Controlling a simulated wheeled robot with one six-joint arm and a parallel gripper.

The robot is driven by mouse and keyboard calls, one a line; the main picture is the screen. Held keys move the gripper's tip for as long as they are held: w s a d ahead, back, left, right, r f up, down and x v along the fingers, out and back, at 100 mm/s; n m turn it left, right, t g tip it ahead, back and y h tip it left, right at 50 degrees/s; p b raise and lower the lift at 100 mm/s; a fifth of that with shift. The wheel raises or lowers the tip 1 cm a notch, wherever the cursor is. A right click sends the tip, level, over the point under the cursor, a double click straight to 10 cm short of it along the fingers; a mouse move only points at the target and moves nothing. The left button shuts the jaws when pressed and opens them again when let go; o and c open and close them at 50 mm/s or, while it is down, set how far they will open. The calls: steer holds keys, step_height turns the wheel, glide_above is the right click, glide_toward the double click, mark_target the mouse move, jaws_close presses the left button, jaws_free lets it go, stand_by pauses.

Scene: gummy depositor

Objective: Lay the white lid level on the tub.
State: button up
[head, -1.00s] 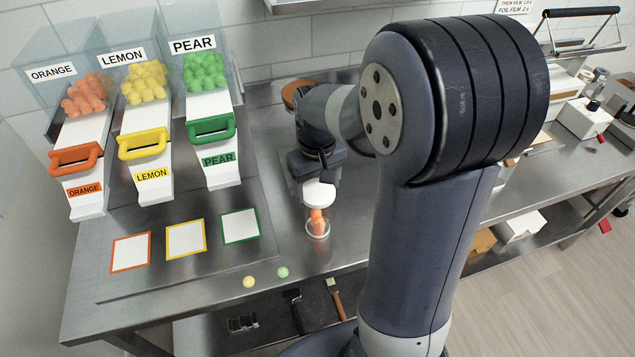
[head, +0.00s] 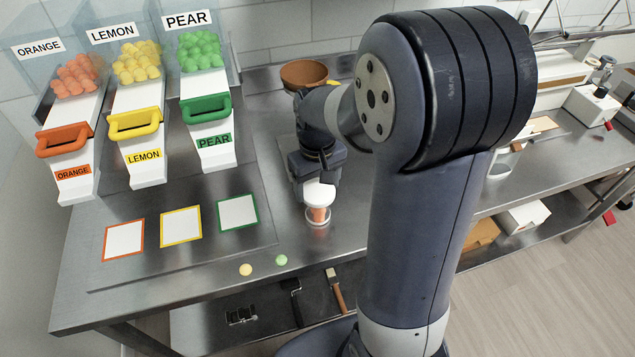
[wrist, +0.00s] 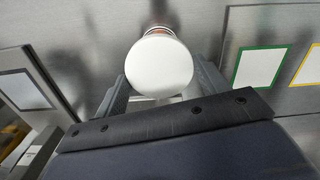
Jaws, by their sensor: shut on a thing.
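The white lid (head: 319,194) is between the fingers of my gripper (head: 318,184), just above or on the tub. The wrist view shows the lid (wrist: 159,66) as a white disc, with my gripper's fingers (wrist: 160,92) at its sides. The clear tub (head: 318,216) stands upright on the steel counter with orange gummies in it. In the wrist view only a sliver of orange tub (wrist: 158,31) shows past the lid's far edge. I cannot tell whether the lid touches the rim.
Orange, lemon and pear dispensers (head: 136,123) stand at the left, with three colour-framed squares (head: 181,223) in front. A yellow gummy (head: 246,269) and a green gummy (head: 281,260) lie near the counter's front edge. A brown bowl (head: 304,75) stands behind my arm.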

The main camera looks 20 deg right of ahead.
mark_target(318, 190)
steer(key=shift+f, duration=0.2)
steer(key=shift+f+b, duration=0.6)
steer(key=o, duration=1)
steer(key=shift+r, duration=0.1)
steer(key=shift+o, duration=0.2)
step_height(318, 190, up, 11)
step_height(318, 190, down, 11)
steer(key=shift+f, duration=0.1)
steer(key=shift+r+p, duration=0.5)
steer(key=shift+r, duration=0.15)
